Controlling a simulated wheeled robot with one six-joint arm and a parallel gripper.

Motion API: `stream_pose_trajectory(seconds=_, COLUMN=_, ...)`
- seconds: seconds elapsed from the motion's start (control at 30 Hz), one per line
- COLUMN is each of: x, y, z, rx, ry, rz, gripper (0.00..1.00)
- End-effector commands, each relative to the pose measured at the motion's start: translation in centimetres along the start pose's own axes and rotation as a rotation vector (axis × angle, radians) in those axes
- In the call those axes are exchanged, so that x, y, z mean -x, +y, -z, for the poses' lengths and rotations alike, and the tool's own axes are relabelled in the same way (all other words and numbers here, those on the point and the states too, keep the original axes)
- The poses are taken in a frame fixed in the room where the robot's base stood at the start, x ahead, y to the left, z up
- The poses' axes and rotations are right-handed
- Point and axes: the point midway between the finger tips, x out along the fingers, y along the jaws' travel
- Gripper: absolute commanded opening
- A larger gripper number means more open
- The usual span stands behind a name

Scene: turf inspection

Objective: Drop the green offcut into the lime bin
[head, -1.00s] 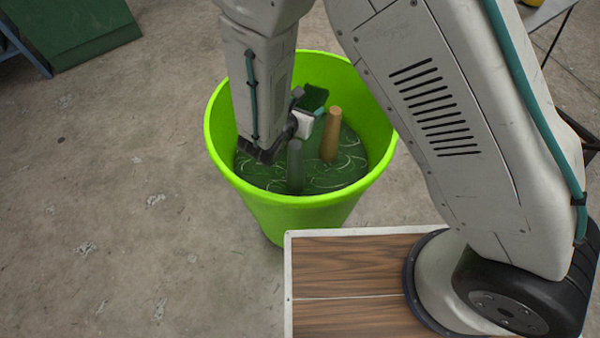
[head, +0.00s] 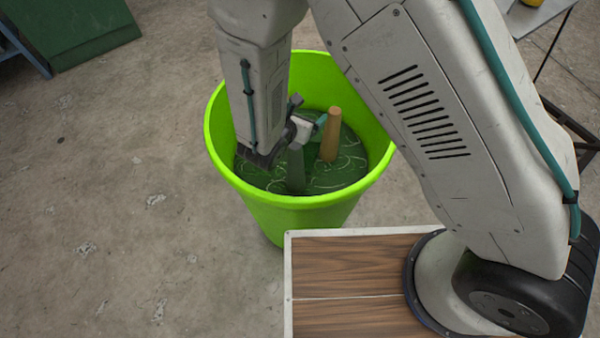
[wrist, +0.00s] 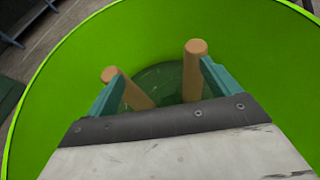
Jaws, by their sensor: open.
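The lime bin (head: 300,213) stands on the floor, and its bright green wall also surrounds the wrist view (wrist: 270,60). My gripper (head: 312,124) is inside its mouth, partly hidden by my own arm. In the wrist view the teal fingers of my gripper (wrist: 160,84) are spread, with nothing seen held between them. Dark green material with pale curls covers the bin's inside. I cannot pick out the green offcut from this material.
The wrist view shows two tan posts close to the fingers. A dark green panel (head: 75,30) lies at upper left. Floor left of the bin is clear.

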Motion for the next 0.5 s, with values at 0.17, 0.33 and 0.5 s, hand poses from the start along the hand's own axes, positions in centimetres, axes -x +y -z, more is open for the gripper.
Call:
stream_pose_trajectory(seconds=0.17, x=3.0, y=0.1, z=0.0, rx=0.000, ry=-0.001, rz=-0.005, gripper=0.88)
stream_pose_trajectory(seconds=0.33, x=5.7, y=0.1, z=-0.1, rx=0.000, ry=0.000, rz=-0.004, gripper=0.88)
stream_pose_trajectory(seconds=0.5, x=7.0, y=0.0, z=0.0, rx=0.000, ry=0.000, rz=-0.001, gripper=0.88)
